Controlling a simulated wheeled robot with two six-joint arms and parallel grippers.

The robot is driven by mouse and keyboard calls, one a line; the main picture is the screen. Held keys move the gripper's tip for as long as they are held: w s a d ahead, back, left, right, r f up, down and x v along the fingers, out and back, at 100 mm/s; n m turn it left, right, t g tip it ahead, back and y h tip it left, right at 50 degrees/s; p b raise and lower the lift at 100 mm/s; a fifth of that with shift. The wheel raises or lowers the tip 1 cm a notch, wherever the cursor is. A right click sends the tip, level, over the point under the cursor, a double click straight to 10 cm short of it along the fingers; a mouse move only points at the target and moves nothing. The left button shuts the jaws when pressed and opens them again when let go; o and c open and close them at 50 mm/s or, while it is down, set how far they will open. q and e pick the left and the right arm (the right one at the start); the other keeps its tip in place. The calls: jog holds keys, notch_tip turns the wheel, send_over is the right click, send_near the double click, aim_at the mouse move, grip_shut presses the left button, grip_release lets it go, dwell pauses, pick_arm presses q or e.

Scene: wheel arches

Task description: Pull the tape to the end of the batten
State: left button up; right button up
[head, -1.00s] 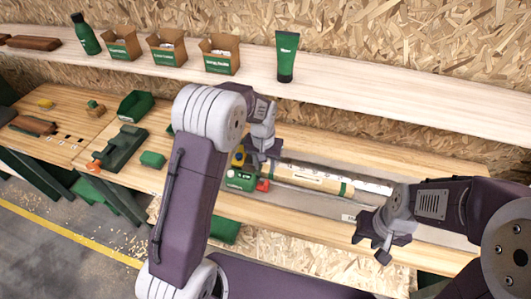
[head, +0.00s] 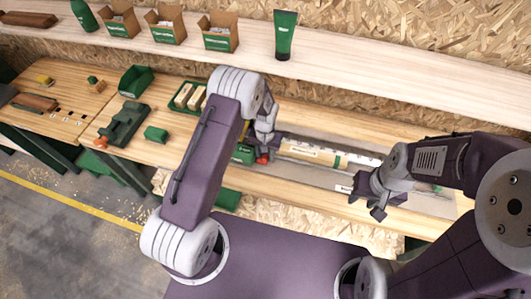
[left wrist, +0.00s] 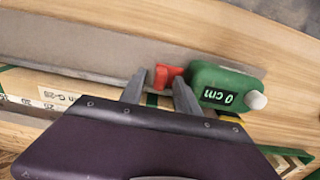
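The green tape (head: 243,154) lies at the left end of the pale batten (head: 308,154). In the left wrist view the tape (left wrist: 228,86) reads 0 cm, and its red tab (left wrist: 165,76) is at its left side. My left gripper (head: 268,150) is low over the tape end. Its fingers (left wrist: 160,76) are apart, one on each side of the red tab, with a gap visible on the left. The batten's printed edge (left wrist: 50,97) is partly hidden by my gripper. My right gripper (head: 368,202) is open and empty above the bench's front side.
A shelf (head: 370,75) behind holds open boxes (head: 219,38), a green tube (head: 285,34) and a green bottle (head: 84,14). A green tray of blocks (head: 188,96) and a dark green tool (head: 122,122) stand on the bench to the left.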

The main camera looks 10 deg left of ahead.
pick_arm(q)
jog(key=shift+w+f, duration=0.1)
jog(key=shift+f, duration=0.25)
grip_shut()
dwell(1.2)
